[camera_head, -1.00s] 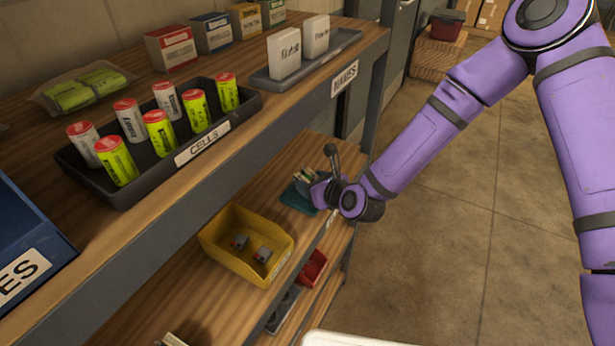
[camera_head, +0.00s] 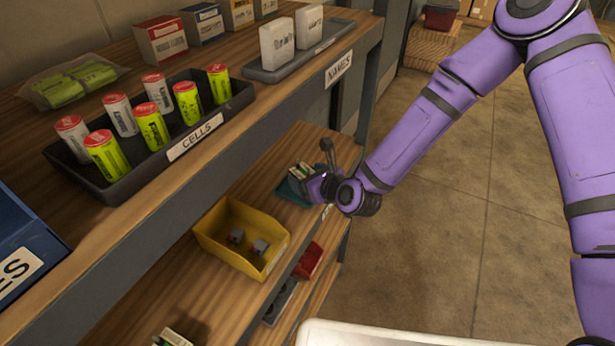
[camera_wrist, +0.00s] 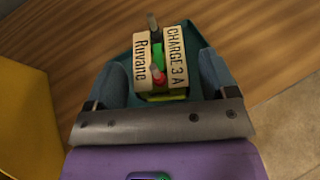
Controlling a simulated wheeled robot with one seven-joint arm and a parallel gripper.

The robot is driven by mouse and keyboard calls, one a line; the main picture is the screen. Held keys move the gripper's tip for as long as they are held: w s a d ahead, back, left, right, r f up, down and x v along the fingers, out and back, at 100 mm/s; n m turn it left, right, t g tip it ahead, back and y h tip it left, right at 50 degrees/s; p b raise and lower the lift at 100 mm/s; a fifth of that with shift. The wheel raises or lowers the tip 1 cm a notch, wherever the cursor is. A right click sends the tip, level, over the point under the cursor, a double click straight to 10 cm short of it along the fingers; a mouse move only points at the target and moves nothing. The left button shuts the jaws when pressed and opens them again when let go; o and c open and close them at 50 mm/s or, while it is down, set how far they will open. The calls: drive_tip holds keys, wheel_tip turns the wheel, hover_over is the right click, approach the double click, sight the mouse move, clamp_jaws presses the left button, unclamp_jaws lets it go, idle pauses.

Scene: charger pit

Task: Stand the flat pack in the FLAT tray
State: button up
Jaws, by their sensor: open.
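A pack (camera_wrist: 151,62) with two pale labelled sides, reading "Ruvane" and "CHARGE 3 A", and green and red parts between them sits in a teal tray (camera_wrist: 196,38) in the wrist view. In the head view the same pack (camera_head: 301,170) shows small at the teal tray (camera_head: 289,192) on the lower shelf. My gripper (camera_wrist: 163,68) is open, with one blue-grey finger on each side of the pack and gaps showing. No FLAT label is readable, so I cannot tell whether the teal tray is the FLAT tray.
A yellow bin (camera_head: 222,252) with small grey blocks stands left of my gripper. A red bin (camera_head: 309,261) is below. Another pack (camera_head: 172,338) shows at the bottom edge.

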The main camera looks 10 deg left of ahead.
drive_tip(key=v, duration=1.1)
drive_tip(key=shift+s+d, duration=0.15)
drive_tip(key=shift+d, duration=0.1)
drive_tip(key=w+d+r+n+g+h, duration=0.2)
drive_tip(key=d+r+n+h, duration=0.5)
drive_tip(key=d+r+n, duration=0.95)
drive_tip(key=s+d+r+n+g+h, duration=0.1)
drive_tip(key=s+d+r+n, duration=0.4)
drive_tip(key=s, duration=0.5)
drive_tip(key=s+d+r+n+h, duration=0.2)
drive_tip(key=s+d+r+n, duration=0.3)
drive_tip(key=s+d+r, duration=0.5)
drive_tip(key=shift+r+g, duration=0.4)
drive_tip(key=shift+r, duration=0.1)
